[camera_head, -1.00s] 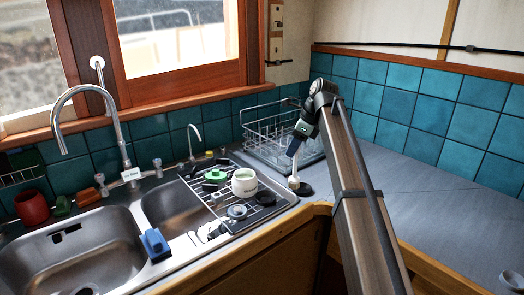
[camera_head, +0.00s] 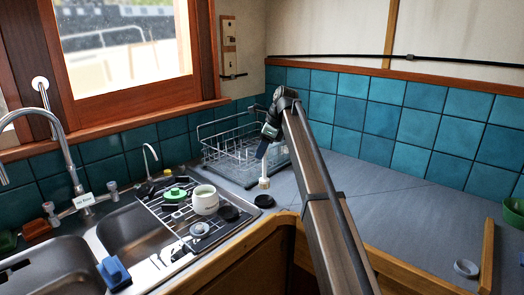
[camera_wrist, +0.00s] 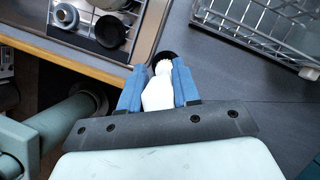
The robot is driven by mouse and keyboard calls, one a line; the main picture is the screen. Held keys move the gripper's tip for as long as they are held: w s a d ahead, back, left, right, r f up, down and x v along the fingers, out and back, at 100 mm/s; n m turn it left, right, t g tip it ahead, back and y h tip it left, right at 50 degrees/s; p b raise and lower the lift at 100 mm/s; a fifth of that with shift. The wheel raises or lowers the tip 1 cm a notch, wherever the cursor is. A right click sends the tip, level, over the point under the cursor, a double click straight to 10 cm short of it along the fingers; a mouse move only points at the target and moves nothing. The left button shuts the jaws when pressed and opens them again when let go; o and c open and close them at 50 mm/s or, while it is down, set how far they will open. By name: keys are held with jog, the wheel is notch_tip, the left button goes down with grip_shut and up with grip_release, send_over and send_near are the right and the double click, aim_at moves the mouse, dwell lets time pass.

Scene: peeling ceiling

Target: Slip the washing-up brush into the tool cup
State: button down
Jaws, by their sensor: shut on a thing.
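My gripper (camera_wrist: 158,90) is shut on the white washing-up brush (camera_wrist: 158,93), which sits between its blue fingers. In the head view the brush (camera_head: 264,178) hangs down from my gripper (camera_head: 263,152) over the grey worktop, pale end lowest. I cannot tell for certain which vessel is the tool cup. A white cup (camera_head: 205,200) stands on the sink rack, and a green container (camera_head: 514,215) is cut off at the right edge.
A wire dish basket (camera_head: 235,145) stands behind the brush by the tiled wall. The sink rack (camera_head: 165,215) holds a green-lidded item (camera_head: 175,195) and dark round pieces. A small grey ring-shaped piece (camera_head: 466,268) lies at lower right. The worktop between (camera_head: 400,200) is clear.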

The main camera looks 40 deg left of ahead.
jog(key=shift+f, duration=0.1)
jog(key=shift+f, duration=3.65)
jog(key=c, duration=0.7)
grip_release()
jog(key=shift+c, duration=0.2)
jog(key=a+v, duration=0.1)
jog(key=v, duration=1.6)
jog(key=shift+s+r, duration=0.3)
jog(key=shift+r, duration=0.25)
jog(key=shift+a, duration=0.1)
